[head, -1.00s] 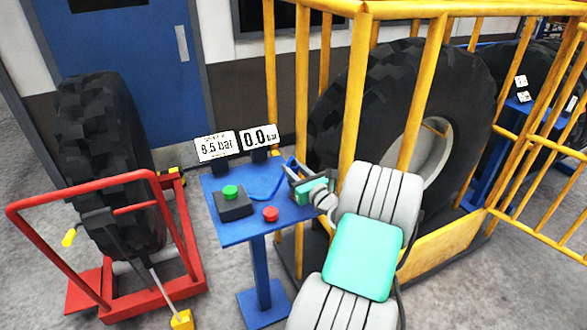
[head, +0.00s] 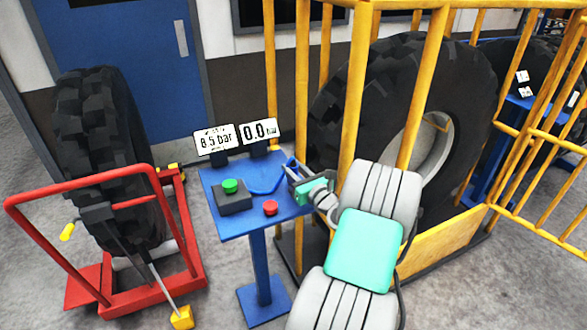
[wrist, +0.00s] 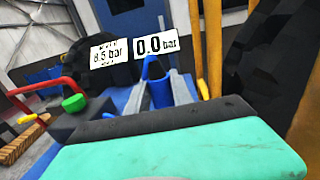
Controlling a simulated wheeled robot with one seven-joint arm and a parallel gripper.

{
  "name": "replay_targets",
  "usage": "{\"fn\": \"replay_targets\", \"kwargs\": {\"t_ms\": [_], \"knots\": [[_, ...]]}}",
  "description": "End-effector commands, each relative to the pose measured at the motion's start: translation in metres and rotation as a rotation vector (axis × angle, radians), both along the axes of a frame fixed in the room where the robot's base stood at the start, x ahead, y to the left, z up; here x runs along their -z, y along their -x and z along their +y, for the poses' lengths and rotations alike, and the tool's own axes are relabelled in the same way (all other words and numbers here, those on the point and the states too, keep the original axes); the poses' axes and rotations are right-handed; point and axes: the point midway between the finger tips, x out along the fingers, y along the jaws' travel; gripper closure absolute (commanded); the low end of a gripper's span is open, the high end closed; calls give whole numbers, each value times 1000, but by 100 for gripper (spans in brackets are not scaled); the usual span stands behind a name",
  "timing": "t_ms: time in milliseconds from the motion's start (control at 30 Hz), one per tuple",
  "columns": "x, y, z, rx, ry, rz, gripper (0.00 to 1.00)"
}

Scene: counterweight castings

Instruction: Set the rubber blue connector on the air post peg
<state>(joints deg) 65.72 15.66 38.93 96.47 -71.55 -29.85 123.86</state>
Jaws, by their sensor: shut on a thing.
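The blue connector (head: 291,162) shows as a small blue piece at the tips of my gripper (head: 290,170), above the right back part of the blue air post (head: 238,229). My gripper is shut on it. In the wrist view the connector (wrist: 155,70) stands up beyond the dark and teal gripper body, below the pressure displays. A thin blue hose (head: 266,193) curves over the post's top. I cannot make out the peg, and cannot tell whether the connector touches it.
A box with a green button (head: 230,186) and a red button (head: 270,208) sit on the post top. Displays (head: 214,139) reading 8.5 bar and 0.0 bar stand behind. A yellow cage (head: 352,90) around a large tyre is close on the right. A red tyre trolley (head: 85,190) stands left.

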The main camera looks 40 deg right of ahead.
Motion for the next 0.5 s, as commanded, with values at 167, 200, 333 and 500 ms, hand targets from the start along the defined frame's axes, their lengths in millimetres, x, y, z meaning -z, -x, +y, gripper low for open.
{"fn": "replay_targets", "kwargs": {"t_ms": [167,200,333,500], "knots": [[3,0,0,0,0,-1,70],[3,0,0,0,0,-1,67],[3,0,0,0,0,-1,56],[3,0,0,0,0,0,47]]}}
